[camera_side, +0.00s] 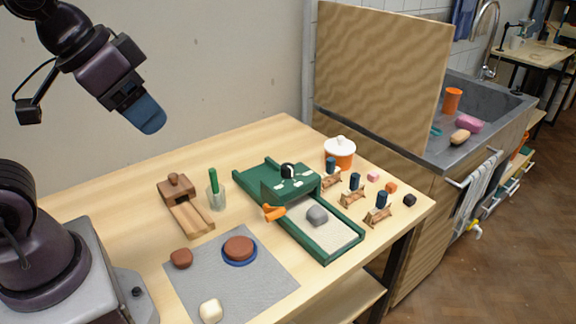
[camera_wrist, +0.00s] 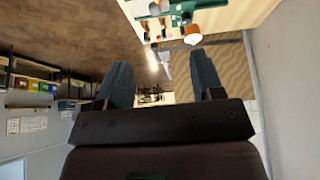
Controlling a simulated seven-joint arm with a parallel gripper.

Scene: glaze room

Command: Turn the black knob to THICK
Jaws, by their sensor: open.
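The black knob (camera_side: 288,170) sits on top of the green housing (camera_side: 291,186) of a machine in the middle of the table. Small pale labels lie on the housing around the knob, too small to read. I cannot tell which label the knob points at. An orange handle (camera_side: 274,213) sticks out from the housing's front. My gripper (camera_side: 150,118) is high at the upper left, far from the knob, with blue fingers. In the wrist view my gripper (camera_wrist: 164,82) has two separate fingers with nothing between them. The green machine (camera_wrist: 201,4) shows there at the top edge.
A grey mat (camera_side: 190,290) holds a red-brown disc on a blue base (camera_side: 240,250). A wooden block with a ramp (camera_side: 186,207), a glass with a green stick (camera_side: 215,197), an orange pot (camera_side: 341,155) and several small stands surround the machine. A wooden panel (camera_side: 380,70) rises behind.

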